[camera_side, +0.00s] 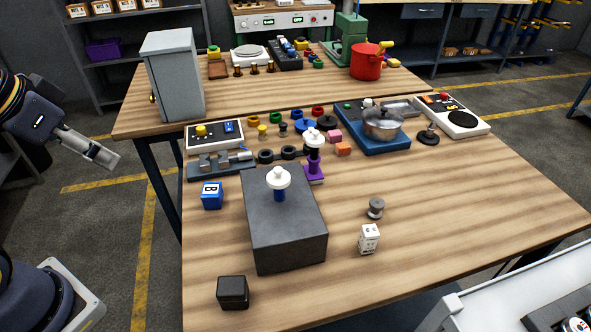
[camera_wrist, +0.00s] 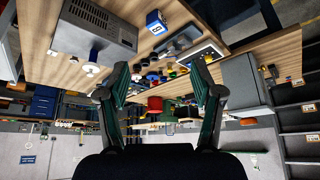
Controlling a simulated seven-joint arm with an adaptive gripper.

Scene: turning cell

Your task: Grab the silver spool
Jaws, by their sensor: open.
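The silver spool (camera_side: 376,208) stands upright on the wooden table (camera_side: 450,210) in the side view, right of the dark grey block and just behind a small white printed block (camera_side: 369,239). I cannot make it out in the wrist view. My gripper (camera_side: 112,160) is at the left of the side view, off the table's left edge and far from the spool. In the wrist view my gripper (camera_wrist: 159,70) has its two fingers wide apart, with nothing held between them.
A dark grey block (camera_side: 282,235) with a white-topped blue piece (camera_side: 278,182) stands left of the spool. A blue lettered cube (camera_side: 212,195) and a black cube (camera_side: 233,292) stand nearby. A steel pot (camera_side: 383,123) is behind. The table's right front is clear.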

